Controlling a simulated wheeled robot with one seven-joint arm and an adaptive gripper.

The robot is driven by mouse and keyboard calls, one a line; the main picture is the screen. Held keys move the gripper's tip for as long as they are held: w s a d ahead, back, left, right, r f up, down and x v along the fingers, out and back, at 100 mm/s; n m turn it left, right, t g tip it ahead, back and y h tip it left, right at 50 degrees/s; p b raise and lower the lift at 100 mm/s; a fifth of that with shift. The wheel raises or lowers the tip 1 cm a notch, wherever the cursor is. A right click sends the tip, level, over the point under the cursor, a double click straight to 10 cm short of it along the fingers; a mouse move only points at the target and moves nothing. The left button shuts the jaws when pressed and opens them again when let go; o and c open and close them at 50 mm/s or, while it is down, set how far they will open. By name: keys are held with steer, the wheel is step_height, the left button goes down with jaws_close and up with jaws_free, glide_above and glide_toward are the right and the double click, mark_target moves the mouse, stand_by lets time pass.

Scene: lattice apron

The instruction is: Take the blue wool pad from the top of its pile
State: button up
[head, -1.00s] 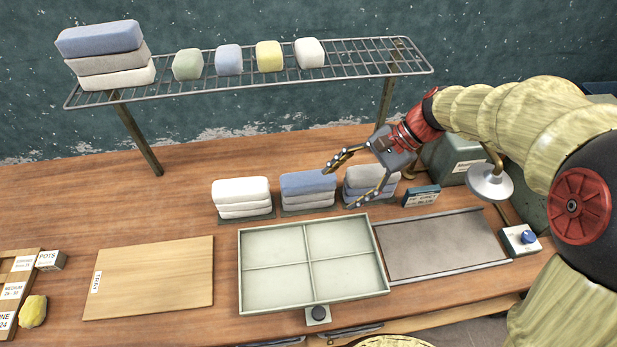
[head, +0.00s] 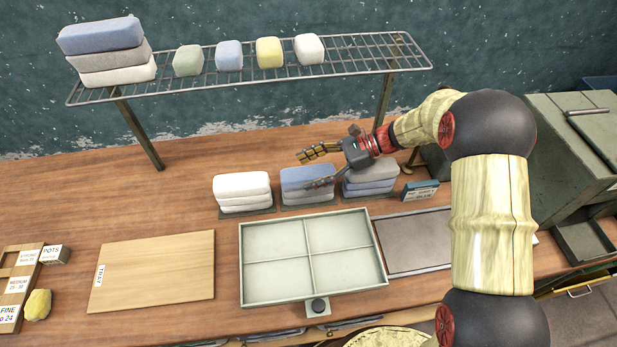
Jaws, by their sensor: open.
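The blue wool pad (head: 296,178) lies on top of the middle of three low piles on the wooden bench, with more pads under it. My gripper (head: 304,171) is open and empty at this pile, reaching in from the right. One finger shows behind the blue pad's back edge, and the other crosses in front of its right part. I cannot tell whether either finger touches it or how high they are above it.
A white pile (head: 241,184) stands close on the left and a grey-topped pile (head: 369,169) close on the right, under my gripper. A divided tray (head: 243,270) lies in front.

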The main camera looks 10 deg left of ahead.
mark_target(300, 174)
steer(key=b+x, duration=0.1)
steer(key=x, duration=0.3)
steer(key=shift+a+f, duration=0.15)
steer(key=shift+f, duration=0.05)
steer(key=shift+c, duration=1)
steer(key=c, duration=1)
